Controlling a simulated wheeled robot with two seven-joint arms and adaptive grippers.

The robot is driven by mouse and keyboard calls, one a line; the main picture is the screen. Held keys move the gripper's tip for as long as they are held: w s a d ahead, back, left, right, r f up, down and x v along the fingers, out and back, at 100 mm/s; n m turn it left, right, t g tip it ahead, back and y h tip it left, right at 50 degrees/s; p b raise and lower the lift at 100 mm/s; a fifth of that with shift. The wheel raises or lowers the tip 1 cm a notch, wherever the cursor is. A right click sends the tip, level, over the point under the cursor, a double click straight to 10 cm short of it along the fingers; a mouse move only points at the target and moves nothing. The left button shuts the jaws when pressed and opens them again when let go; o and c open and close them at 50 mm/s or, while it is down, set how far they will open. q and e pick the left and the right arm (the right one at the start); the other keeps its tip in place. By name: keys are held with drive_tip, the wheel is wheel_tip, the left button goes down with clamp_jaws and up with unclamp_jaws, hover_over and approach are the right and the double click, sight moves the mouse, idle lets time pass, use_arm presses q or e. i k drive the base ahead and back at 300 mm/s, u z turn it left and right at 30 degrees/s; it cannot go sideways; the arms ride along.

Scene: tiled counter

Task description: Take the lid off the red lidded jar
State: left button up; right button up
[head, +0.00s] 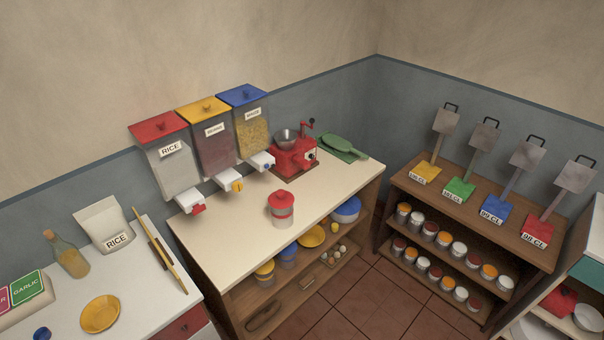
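The red lidded jar (281,214) stands upright on the pale wooden counter, a little right of the dispensers. It has a pale body with a red band. Its red lid (281,197) sits on top. Neither of my grippers shows in the head view.
Wall dispensers with red, yellow and blue lids (208,142) hang behind the jar, their spouts over the counter. The counter (235,252) around the jar is clear. A shelf unit (480,225) stands right.

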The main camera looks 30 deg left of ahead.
sight(281, 199)
drive_tip(key=i, duration=0.9)
drive_tip(key=z, duration=0.45)
drive_tip(key=i, duration=1.7)
drive_tip(key=u, duration=2.1)
drive_tip(key=i, duration=0.65)
drive_tip(key=u, duration=1.4)
